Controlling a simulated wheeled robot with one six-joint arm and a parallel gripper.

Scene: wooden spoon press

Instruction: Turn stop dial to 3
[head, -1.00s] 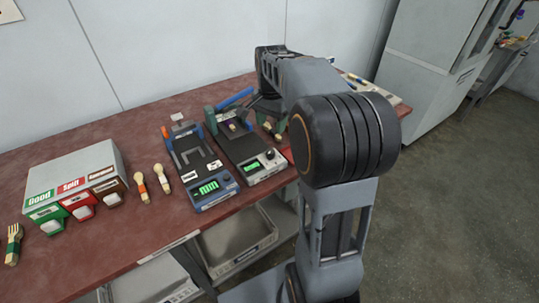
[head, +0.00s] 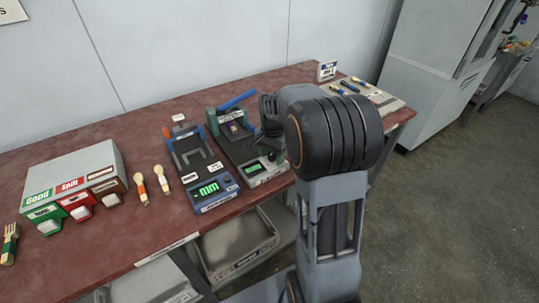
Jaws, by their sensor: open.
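The press (head: 226,148) with a blue lever stands on the red-brown table, right of a second blue-trimmed device. Its front panel has a small green display (head: 253,170). The stop dial is on the right part of this panel; my gripper and arm largely hide it, and its setting is too small to read.
The device with a green readout (head: 208,188) stands just left of the press. A tray of tools (head: 366,96) lies at the back right. A bin (head: 238,245) sits below the table.

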